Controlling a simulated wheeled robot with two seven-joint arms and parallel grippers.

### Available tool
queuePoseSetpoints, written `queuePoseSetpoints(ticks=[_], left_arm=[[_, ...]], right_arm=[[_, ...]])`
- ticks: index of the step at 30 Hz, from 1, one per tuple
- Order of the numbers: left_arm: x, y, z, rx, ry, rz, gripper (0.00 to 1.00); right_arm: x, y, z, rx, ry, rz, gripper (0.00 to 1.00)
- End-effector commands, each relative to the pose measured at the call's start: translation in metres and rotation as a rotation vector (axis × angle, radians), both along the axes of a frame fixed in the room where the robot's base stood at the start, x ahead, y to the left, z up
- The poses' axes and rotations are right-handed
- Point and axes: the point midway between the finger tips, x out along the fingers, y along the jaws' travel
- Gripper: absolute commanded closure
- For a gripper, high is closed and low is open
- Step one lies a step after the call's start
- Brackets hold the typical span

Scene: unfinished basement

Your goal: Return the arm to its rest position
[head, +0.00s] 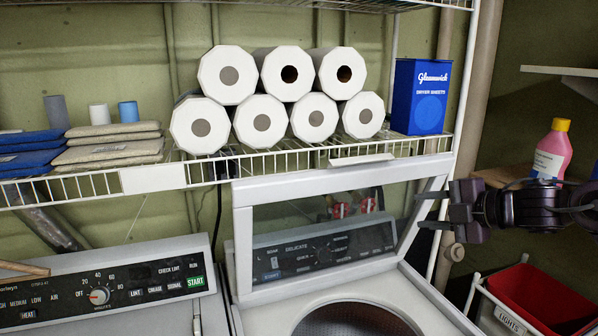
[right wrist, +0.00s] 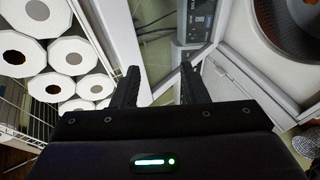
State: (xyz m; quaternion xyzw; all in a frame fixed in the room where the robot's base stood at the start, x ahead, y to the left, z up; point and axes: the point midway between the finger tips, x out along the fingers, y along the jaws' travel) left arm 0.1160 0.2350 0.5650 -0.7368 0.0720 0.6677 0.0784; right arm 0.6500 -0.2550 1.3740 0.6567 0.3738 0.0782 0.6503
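My right gripper (head: 436,209) comes in from the right in the head view, near the right edge of the raised washer lid (head: 262,191). In the right wrist view its two fingers (right wrist: 158,84) stand apart with nothing between them, so it is open and empty. The head view does not clearly show whether the fingers touch the lid edge. The lid stands up and open above the washer drum (head: 357,318). My left gripper is in neither view.
A wire shelf (head: 152,180) above the machines holds paper rolls (head: 286,74), a blue box (head: 419,97) and folded cloths (head: 107,150). A dryer panel (head: 100,292) is at lower left. A pink bottle (head: 551,152) and a red-lined basket (head: 540,298) are at right.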

Motion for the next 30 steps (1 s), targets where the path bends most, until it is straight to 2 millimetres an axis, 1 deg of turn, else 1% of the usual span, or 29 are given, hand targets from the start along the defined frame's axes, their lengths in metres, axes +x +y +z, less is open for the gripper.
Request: queuePoseSetpoints(ticks=[1,5,8,9,12,14,15,17,19,20,21,24,27,30], left_arm=[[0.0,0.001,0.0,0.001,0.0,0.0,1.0],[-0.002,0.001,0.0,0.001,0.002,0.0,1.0],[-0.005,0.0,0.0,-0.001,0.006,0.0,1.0],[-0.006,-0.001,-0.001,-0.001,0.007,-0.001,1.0],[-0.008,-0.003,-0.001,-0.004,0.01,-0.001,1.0],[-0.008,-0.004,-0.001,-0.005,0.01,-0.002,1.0],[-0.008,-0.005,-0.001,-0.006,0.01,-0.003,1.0],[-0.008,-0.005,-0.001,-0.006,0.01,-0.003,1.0],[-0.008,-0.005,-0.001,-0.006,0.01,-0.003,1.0],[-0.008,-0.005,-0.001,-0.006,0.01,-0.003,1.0],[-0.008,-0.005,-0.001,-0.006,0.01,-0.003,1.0],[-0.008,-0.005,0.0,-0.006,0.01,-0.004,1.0],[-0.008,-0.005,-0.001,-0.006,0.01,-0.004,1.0],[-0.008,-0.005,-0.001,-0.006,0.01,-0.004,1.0]], right_arm=[[0.002,0.012,-0.016,0.005,0.01,-0.008,0.6],[0.004,0.042,-0.055,0.03,0.028,-0.058,0.6],[0.0,0.07,-0.093,0.072,0.053,-0.121,0.6],[-0.004,0.081,-0.109,0.099,0.071,-0.157,0.6],[-0.022,0.104,-0.148,0.18,0.128,-0.274,0.6],[-0.036,0.113,-0.169,0.234,0.175,-0.357,0.6],[-0.047,0.116,-0.182,0.27,0.213,-0.417,0.6],[-0.065,0.118,-0.202,0.324,0.276,-0.516,0.6],[-0.091,0.116,-0.224,0.386,0.363,-0.641,0.6],[-0.103,0.114,-0.234,0.411,0.404,-0.698,0.6],[-0.119,0.11,-0.246,0.443,0.461,-0.775,0.6],[-0.16,0.098,-0.271,0.504,0.595,-0.951,0.6],[-0.194,0.089,-0.288,0.542,0.707,-1.091,0.6],[-0.225,0.08,-0.302,0.566,0.803,-1.208,0.6]])
